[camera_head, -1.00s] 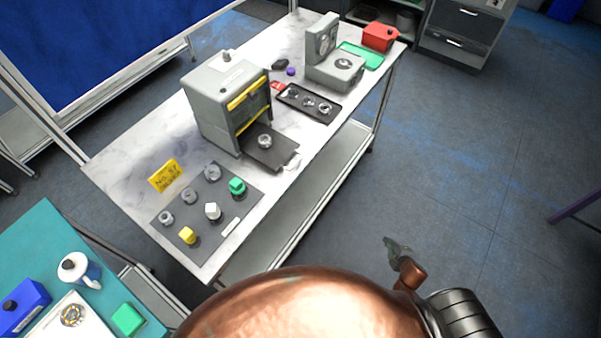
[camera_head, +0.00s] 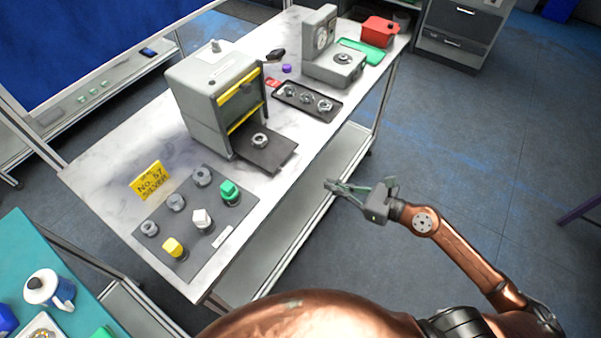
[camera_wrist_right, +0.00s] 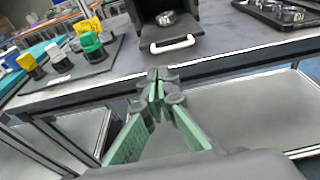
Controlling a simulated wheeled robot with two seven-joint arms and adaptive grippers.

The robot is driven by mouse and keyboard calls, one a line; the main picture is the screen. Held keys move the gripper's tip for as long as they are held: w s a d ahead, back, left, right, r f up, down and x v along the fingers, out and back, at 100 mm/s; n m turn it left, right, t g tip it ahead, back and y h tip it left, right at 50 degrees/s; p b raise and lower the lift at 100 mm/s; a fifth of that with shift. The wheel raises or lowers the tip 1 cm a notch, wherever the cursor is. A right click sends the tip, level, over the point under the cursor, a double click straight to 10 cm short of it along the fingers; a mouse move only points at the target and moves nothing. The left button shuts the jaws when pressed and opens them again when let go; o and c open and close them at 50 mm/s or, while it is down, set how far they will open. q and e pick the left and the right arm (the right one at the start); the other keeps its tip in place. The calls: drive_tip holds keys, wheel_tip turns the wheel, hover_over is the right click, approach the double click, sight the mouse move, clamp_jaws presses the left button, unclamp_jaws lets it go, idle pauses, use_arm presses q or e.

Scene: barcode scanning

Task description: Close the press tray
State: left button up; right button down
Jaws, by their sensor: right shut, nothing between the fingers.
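The grey press (camera_head: 217,95) with yellow edges stands on the white table. Its dark tray (camera_head: 270,155) is pulled out at the front, toward the table edge, and carries a round metal part (camera_head: 260,140). The tray's white handle (camera_wrist_right: 172,44) shows in the right wrist view, with the metal part (camera_wrist_right: 166,18) behind it. My right gripper (camera_head: 328,185) is shut and empty, apart from the tray, past the table's front edge and pointing toward the table. In the right wrist view its fingers (camera_wrist_right: 158,75) lie just below the handle. My left gripper is not in view.
A dark mat (camera_head: 190,225) with several coloured and grey parts lies left of the tray, beside a yellow sign (camera_head: 150,181). A black tray of metal rings (camera_head: 306,101) and a grey gauge device (camera_head: 333,65) stand to the right. Open floor lies in front.

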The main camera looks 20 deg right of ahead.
drive_tip(key=x, duration=1.1)
drive_tip(key=shift+w+a+f+p, duration=0.1)
drive_tip(key=shift+w+f+p, duration=0.05)
drive_tip(key=shift+p, duration=0.25)
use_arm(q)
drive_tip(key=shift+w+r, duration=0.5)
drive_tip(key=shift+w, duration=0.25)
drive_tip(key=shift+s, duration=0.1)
